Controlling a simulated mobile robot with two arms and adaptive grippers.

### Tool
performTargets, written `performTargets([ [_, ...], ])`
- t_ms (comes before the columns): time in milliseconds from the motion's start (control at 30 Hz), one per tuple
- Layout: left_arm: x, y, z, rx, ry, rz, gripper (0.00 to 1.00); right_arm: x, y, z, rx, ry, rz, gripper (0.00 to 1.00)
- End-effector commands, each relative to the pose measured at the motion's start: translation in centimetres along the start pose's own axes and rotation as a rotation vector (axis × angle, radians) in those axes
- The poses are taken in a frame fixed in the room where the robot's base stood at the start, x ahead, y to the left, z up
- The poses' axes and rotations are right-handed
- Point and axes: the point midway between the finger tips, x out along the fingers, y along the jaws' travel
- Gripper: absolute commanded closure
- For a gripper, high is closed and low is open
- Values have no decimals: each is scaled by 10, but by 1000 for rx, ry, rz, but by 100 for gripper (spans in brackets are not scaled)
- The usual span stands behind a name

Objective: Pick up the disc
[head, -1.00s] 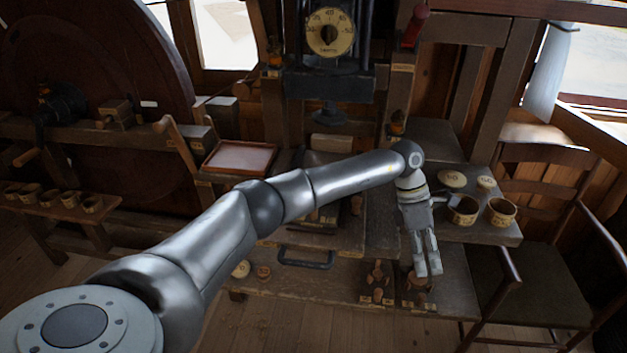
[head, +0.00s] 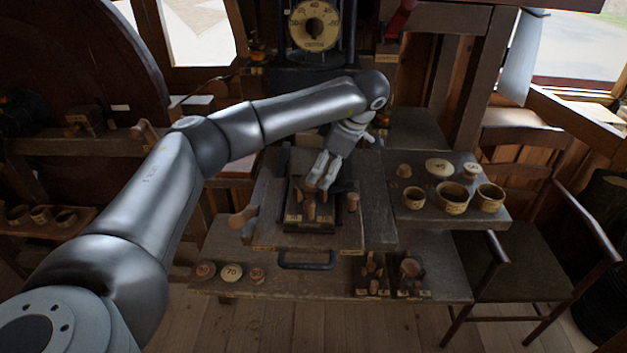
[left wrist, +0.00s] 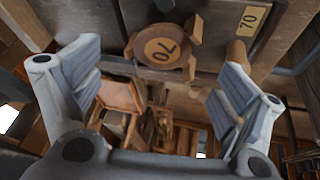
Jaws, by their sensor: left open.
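A round wooden disc marked 70 (left wrist: 163,50) shows at the top of the left wrist view, seated among short wooden pegs beside a pale tag reading 70 (left wrist: 250,20). My left gripper (left wrist: 160,80) is open, with its fingers spread to either side of the view, apart from the disc and empty. In the head view my left gripper (head: 323,182) points down over a dark pegged fixture (head: 308,224) on the central bench; the gripper and pegs largely hide what sits in it. My right gripper is not in view.
Another disc marked 70 (head: 232,271) lies between two others on the lower bench (head: 320,286). The right shelf (head: 430,218) holds cups (head: 453,198) and pale discs (head: 439,169). A chair (head: 520,240) stands at right, a large wheel (head: 80,60) at left.

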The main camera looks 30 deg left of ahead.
Motion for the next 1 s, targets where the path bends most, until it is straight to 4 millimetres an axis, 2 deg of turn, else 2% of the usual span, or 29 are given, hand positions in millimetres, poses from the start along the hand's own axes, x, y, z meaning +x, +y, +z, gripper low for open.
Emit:
performTargets([
  [200, 27, -4, 0, 1, 1, -5, 8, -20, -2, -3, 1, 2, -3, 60],
  [333, 44, -4, 1, 0, 1, -4, 8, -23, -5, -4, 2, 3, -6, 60],
  [633, 50, -3, 2, 0, -1, -1, 8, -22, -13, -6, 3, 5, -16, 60],
  [933, 50, -3, 2, 0, -1, -1, 47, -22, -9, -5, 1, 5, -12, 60],
  [1000, 50, -3, 2, 0, -1, -1, 49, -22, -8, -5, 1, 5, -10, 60],
])
